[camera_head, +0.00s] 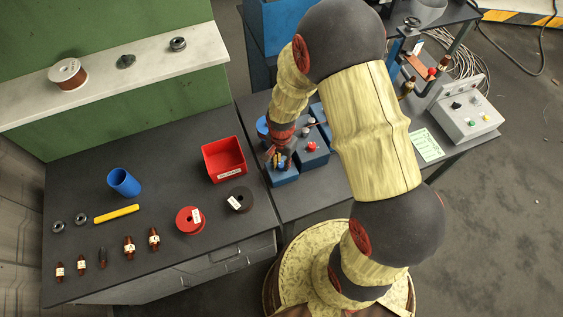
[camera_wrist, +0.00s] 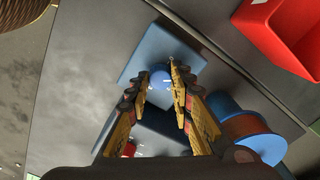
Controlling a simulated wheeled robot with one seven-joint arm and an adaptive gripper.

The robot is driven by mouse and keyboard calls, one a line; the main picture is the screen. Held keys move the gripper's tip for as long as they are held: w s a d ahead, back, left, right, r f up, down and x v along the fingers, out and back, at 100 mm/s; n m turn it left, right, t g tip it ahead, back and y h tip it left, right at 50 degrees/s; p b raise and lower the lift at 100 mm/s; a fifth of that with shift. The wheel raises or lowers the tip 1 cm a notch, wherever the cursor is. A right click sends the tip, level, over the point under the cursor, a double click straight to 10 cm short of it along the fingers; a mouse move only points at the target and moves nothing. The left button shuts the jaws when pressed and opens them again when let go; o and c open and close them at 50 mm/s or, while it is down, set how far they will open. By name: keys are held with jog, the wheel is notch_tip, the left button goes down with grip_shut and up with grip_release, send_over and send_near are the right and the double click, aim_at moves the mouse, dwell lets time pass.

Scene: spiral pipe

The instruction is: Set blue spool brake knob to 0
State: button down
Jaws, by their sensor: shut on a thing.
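The blue spool (camera_wrist: 252,132) with copper wire is at the right in the wrist view. In the head view the blue spool (camera_head: 262,126) is partly hidden by my arm. A small rounded blue brake knob (camera_wrist: 160,80) stands on a light blue block (camera_wrist: 158,48). My gripper (camera_wrist: 160,72) has its yellow fingers on both sides of the knob, shut on it. In the head view my gripper (camera_head: 277,160) points down over the blue block (camera_head: 284,180). The knob's marks and setting cannot be read.
A red bin (camera_head: 224,160) stands left of the gripper. A red spool (camera_head: 189,219), a dark spool (camera_head: 240,199) and a blue cup (camera_head: 124,182) are on the table. A red button (camera_head: 311,146) is close on the right. A control box (camera_head: 466,116) stands farther right.

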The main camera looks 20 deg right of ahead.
aim_at(281, 164)
jog(key=n, duration=0.5)
jog(key=shift+w, duration=0.1)
jog(key=n, duration=0.5)
jog(key=shift+n+p, duration=0.3)
dwell(0.3)
jog(key=c, duration=1.5)
grip_release()
jog(key=shift+c, duration=0.2)
notch_tip(281, 164, up, 12)
